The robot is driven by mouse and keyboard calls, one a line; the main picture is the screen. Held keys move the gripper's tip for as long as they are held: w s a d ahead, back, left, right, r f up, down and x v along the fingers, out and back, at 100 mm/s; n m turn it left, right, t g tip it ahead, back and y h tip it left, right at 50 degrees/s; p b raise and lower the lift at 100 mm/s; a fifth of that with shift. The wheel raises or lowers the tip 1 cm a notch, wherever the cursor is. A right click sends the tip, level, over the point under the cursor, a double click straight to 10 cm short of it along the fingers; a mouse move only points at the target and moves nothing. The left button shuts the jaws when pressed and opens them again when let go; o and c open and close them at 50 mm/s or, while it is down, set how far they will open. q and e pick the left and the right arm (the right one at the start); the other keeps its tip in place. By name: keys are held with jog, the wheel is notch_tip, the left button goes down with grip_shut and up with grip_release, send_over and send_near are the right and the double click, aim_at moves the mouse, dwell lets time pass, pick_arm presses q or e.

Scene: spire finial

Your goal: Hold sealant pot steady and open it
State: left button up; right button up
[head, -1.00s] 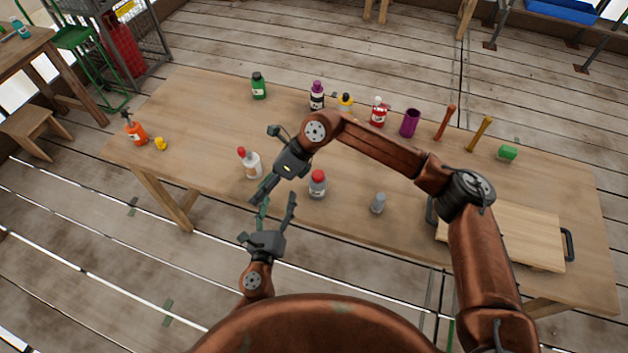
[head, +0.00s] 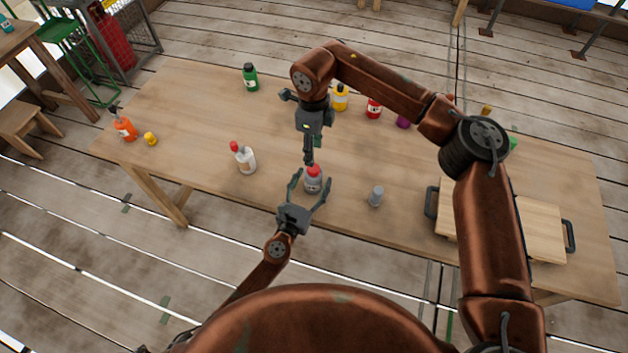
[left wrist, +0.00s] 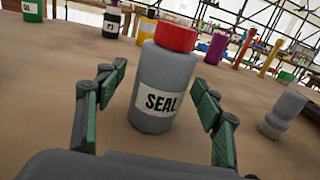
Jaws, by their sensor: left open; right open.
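The sealant pot (head: 313,184) is a grey bottle with a red lid, upright near the table's front edge. In the left wrist view the pot (left wrist: 159,95) shows a "SEAL" label and stands between and beyond the open fingers, with no clear contact. My left gripper (head: 309,186) is open, coming from the front edge with its fingers on either side of the pot. My right gripper (head: 309,150) is above and just behind the red lid, pointing down; its fingers look edge-on, open and empty.
A wooden board with dark handles (head: 540,236) lies at the right. Several coloured bottles stand along the back.

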pick_arm(q)
jog(key=shift+w+d, duration=0.15)
jog(key=shift+w, duration=0.15)
jog(key=shift+c, duration=0.6)
grip_shut()
